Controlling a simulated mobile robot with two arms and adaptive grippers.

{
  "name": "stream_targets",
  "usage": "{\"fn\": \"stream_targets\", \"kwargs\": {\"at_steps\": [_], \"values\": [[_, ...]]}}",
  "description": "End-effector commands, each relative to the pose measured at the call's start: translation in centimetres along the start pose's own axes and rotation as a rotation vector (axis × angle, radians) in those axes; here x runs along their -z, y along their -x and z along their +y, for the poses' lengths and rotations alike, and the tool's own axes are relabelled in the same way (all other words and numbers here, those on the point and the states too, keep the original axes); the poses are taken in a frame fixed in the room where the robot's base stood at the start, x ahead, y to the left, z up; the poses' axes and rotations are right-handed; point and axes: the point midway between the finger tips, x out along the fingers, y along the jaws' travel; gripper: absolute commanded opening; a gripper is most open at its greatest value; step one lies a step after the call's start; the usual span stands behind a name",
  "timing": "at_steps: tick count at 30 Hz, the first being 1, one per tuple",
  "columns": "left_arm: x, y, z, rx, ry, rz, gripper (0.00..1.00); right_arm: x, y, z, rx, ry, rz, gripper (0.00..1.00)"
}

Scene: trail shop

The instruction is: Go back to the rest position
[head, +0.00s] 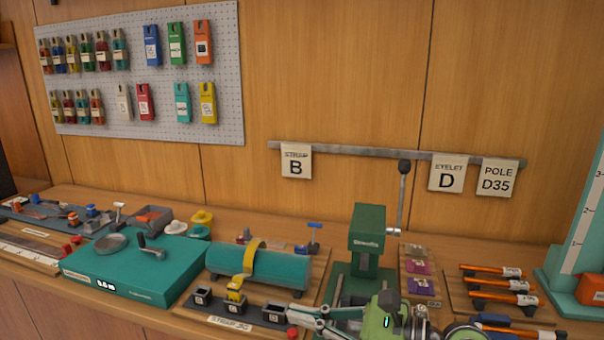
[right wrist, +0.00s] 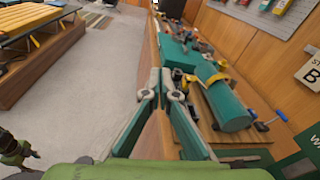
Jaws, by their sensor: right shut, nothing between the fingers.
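My right gripper (head: 298,322) is at the bottom of the head view, over the front edge of the counter near the strap station. Its fingers point left, and it is shut and empty. In the right wrist view the two fingers (right wrist: 161,78) point along the counter's front edge, with nothing between them. My left gripper does not show in the head view. Green and dark parts at the lower left of the right wrist view are too partial to identify.
The counter holds a teal scale (head: 130,265), a teal roll with a yellow strap (head: 262,265), small black bins (head: 202,297), a green press (head: 368,240) and orange-black poles (head: 495,284). A wooden-sided table (right wrist: 40,70) stands across the open floor (right wrist: 105,70).

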Motion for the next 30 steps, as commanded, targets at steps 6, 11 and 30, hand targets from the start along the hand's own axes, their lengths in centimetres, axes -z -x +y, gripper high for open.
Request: {"fn": "stream_targets", "kwargs": {"at_steps": [6, 11, 30], "values": [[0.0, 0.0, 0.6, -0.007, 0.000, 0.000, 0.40, -7.0, 2.3, -2.0, 0.160, -0.513, -0.449, 0.00], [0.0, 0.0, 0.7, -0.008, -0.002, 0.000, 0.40, -7.2, 7.2, -6.3, 0.326, -0.956, -0.756, 0.00], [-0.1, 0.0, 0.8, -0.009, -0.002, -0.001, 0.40, 24.8, 23.0, 4.5, -1.314, 2.298, 1.307, 0.00]]}}
